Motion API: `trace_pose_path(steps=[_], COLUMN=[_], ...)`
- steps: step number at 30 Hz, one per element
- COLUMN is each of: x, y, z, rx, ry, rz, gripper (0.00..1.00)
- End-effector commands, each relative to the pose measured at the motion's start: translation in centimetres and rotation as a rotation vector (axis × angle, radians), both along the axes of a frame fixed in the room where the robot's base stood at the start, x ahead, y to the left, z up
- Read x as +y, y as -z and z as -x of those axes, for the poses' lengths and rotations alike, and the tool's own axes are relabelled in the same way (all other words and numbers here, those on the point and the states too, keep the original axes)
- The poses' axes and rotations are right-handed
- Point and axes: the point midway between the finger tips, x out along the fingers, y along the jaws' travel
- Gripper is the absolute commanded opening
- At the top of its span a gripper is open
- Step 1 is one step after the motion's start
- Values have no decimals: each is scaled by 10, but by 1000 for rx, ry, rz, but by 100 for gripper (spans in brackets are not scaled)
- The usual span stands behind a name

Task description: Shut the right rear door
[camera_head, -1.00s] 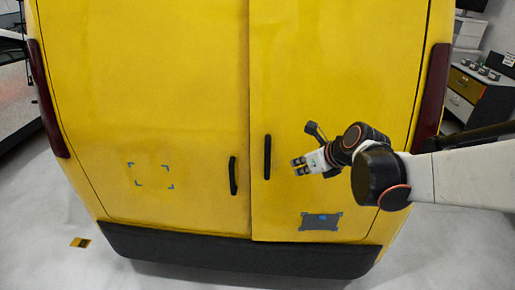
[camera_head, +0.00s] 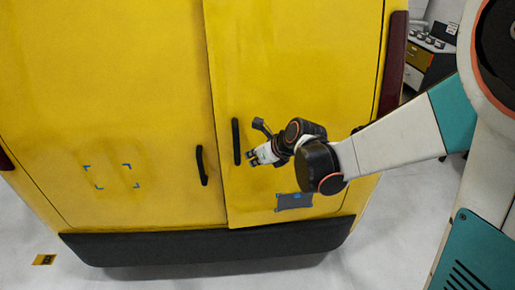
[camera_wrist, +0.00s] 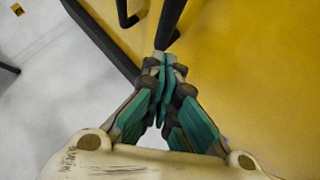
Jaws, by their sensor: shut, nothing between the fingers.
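The right rear door (camera_head: 320,80) is a yellow van panel with an upright black handle (camera_head: 236,141) near its inner edge. That edge looks slightly proud of the left rear door (camera_head: 100,80), its bottom corner lapping the bumper; I cannot tell the gap's size. My gripper (camera_head: 251,159) is shut and empty, just right of the handle's lower part in the head view. In the wrist view, my gripper (camera_wrist: 163,62) has its teal-padded fingers together in front of the door (camera_wrist: 260,60), with the black handle (camera_wrist: 169,22) just beyond the tips. Contact cannot be told.
The left door has its own black handle (camera_head: 201,165) and blue corner marks. A dark bumper (camera_head: 200,245) runs below both doors. A grey patch with blue corners (camera_head: 294,202) is on the right door. Drawers (camera_head: 425,60) stand behind at right.

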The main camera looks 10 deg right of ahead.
Motion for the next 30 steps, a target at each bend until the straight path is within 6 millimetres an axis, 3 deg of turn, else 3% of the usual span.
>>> trace_pose_path(steps=[7,22,30], x=[17,20,25], y=[-1,-2,-2], z=[-24,-30,-67], rx=[-1,-1,-1], ry=[-1,0,1], rz=[-1,-1,-2], gripper=[0,0,0])
